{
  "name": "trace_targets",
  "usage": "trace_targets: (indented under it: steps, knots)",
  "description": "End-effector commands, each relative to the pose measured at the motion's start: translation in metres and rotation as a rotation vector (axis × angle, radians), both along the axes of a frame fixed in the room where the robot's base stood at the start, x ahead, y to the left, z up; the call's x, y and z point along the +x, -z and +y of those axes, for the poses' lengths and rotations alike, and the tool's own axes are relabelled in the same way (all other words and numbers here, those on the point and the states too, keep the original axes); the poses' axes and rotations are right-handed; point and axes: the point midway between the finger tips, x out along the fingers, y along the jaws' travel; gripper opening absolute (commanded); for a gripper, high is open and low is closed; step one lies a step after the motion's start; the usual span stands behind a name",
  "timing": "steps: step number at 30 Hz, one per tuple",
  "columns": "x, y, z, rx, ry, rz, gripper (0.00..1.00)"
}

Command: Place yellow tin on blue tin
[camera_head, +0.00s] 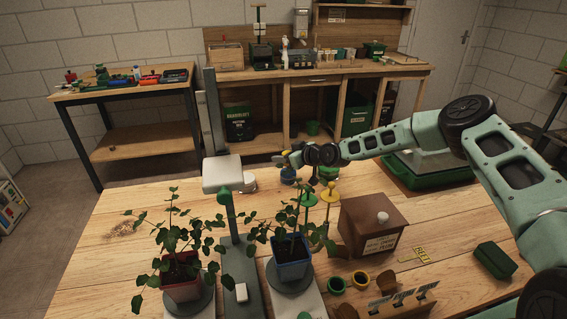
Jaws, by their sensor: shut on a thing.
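My gripper (284,160) is at the back middle of the wooden table, reached in from the right and seen from far off. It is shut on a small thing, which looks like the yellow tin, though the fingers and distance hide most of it. The blue tin (288,176) stands on the table directly below the gripper in the picture. I cannot tell whether the held tin touches it or hangs just above.
A white-topped stand (222,173) rises left of the gripper. Potted plants (183,274) (291,259) stand in front. The table's left side is mostly clear.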

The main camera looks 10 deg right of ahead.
Motion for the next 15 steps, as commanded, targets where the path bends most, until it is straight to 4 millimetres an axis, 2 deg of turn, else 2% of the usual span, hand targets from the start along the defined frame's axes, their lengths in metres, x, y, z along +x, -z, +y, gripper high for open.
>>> trace_targets:
  steps: [3, 6, 15]
  knots:
    - [-0.001, 0.018, 0.000, 0.002, 0.002, 0.003, 0.18]
    - [-0.001, 0.028, 0.000, 0.002, 0.002, 0.003, 0.18]
    - [0.000, 0.032, 0.000, 0.000, 0.000, 0.000, 0.18]
